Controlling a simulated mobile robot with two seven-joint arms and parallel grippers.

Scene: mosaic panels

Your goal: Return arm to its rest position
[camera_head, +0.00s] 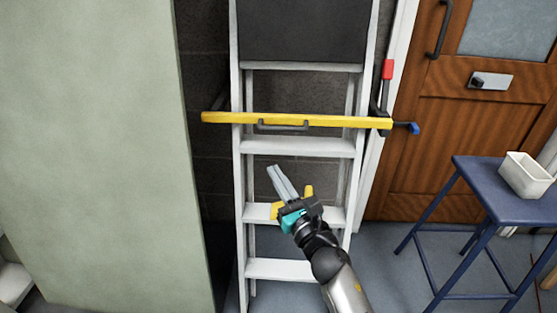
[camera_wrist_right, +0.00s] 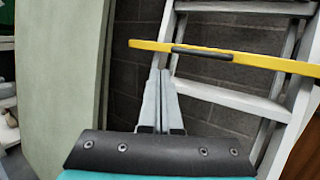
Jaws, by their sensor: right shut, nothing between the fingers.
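My right gripper (camera_head: 283,183) is raised in front of the white stepladder (camera_head: 300,148), at about the height between its middle steps. Its two grey fingers lie together with nothing between them, and they point up and slightly left. In the right wrist view the closed fingers (camera_wrist_right: 157,100) point at the dark block wall and the ladder's left side. My right arm (camera_head: 335,270) reaches up from the bottom of the head view. My left gripper is in neither view.
A yellow bar (camera_head: 350,121) with a dark handle crosses the ladder above my gripper. A pale green panel (camera_head: 95,150) stands at left. At right, a blue stool (camera_head: 515,207) bears a white container (camera_head: 525,178), with a wooden door (camera_head: 430,150) behind it.

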